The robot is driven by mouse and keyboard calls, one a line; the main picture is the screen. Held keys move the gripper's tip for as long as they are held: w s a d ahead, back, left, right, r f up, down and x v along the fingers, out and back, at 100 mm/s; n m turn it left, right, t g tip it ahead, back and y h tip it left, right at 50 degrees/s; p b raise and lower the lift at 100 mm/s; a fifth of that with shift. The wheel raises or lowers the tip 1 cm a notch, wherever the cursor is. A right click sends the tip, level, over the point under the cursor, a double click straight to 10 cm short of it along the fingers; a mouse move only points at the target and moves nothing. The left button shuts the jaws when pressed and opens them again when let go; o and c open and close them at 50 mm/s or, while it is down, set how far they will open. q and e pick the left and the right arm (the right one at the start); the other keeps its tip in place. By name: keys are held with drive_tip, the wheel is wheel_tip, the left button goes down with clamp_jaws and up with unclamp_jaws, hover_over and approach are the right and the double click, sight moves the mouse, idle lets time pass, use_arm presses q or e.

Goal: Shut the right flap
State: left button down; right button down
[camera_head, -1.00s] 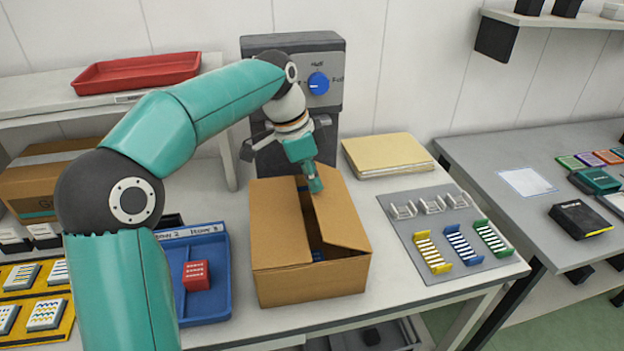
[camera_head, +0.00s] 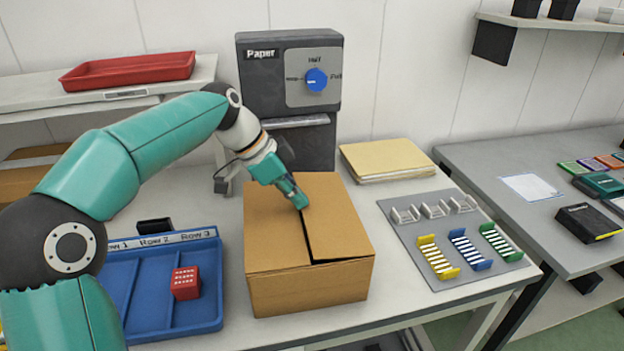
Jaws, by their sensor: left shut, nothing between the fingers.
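The cardboard box (camera_head: 305,292) stands on the white table in front of the grey machine. Its left flap (camera_head: 270,243) lies flat. Its right flap (camera_head: 338,228) lies down almost level with it, with a narrow dark gap along the seam, widest near the front. My left gripper (camera_head: 299,201) is shut and empty, with its tip at the seam toward the back of the box top, touching or just above the flaps. The inside of the box is hidden now. My right gripper is not in view.
A blue tray (camera_head: 202,308) with a red block (camera_head: 186,283) is left of the box. A grey mat (camera_head: 405,228) with coloured racks and a stack of folders (camera_head: 385,160) are to the right. The grey machine (camera_head: 257,90) stands close behind the box.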

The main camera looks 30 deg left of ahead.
use_arm(q)
drive_tip(key=shift+r, duration=0.1)
drive_tip(key=shift+r+p, duration=0.75)
drive_tip(key=shift+r, duration=0.1)
